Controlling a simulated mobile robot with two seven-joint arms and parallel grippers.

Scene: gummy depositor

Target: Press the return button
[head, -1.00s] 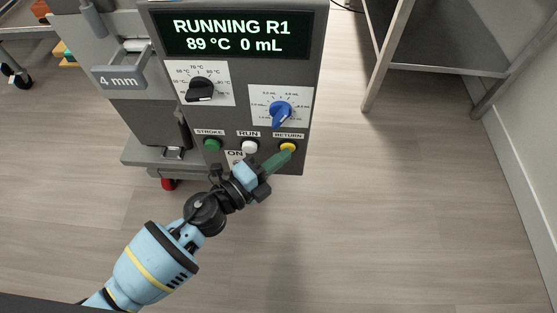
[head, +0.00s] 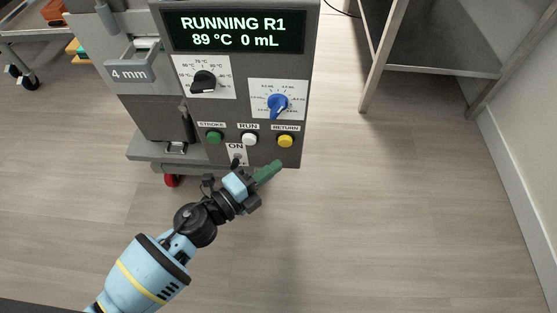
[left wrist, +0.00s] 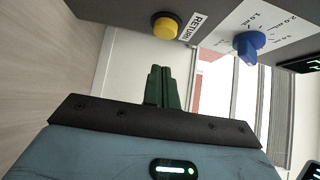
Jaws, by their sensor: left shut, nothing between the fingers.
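The yellow return button (head: 285,141) is at the lower right of the grey control panel (head: 292,63), under a RETURN label. It also shows in the left wrist view (left wrist: 165,27), beside its label and above the fingertips. My left gripper (head: 278,165) is shut and empty, with its green fingers together. Its tips are just below the return button in the head view, apart from it. In the left wrist view the closed fingers (left wrist: 161,69) point up toward the panel. My right gripper is not in view.
A green stroke button (head: 214,138) and a white run button (head: 249,139) sit left of the return button. An ON switch (head: 237,158) is below them. A black dial (head: 204,82) and a blue dial (head: 278,103) are above. A steel table (head: 440,72) stands right; floor between is clear.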

